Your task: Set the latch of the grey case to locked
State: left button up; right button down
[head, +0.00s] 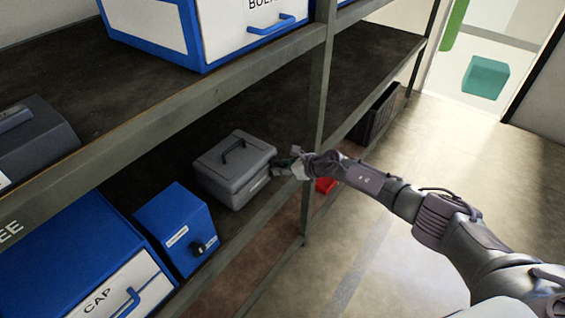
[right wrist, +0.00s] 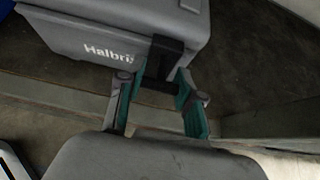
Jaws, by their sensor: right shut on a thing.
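The grey case (head: 236,183) stands on the lower shelf with its lid down and a dark handle on top. In the right wrist view the case (right wrist: 85,27) shows its front with the lettering "Halbri", partly covered. Its black latch (right wrist: 166,56) sits on the front, just under the lid edge. My right gripper (head: 287,163) is at the case's right side in the head view. In the right wrist view my right gripper (right wrist: 160,82) has its teal-padded fingers on either side of the latch's lower part, shut on it. My left gripper is not in view.
A blue box with a black knob (head: 196,247) stands left of the case. A shelf post (head: 316,100) rises close to my right gripper. The upper shelf edge (head: 215,83) runs above the case. A red object (head: 325,185) lies low behind my arm.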

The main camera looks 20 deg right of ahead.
jog(key=shift+d+f, duration=0.1)
jog(key=shift+f, duration=0.05)
jog(key=c, duration=0.7)
grip_release()
jog(key=shift+s+r, duration=0.1)
jog(key=shift+r, duration=0.1)
jog(key=v, duration=1.1)
jog(key=shift+s+d+r, duration=0.15)
jog(key=shift+s+d, duration=0.05)
jog(key=shift+s, duration=0.05)
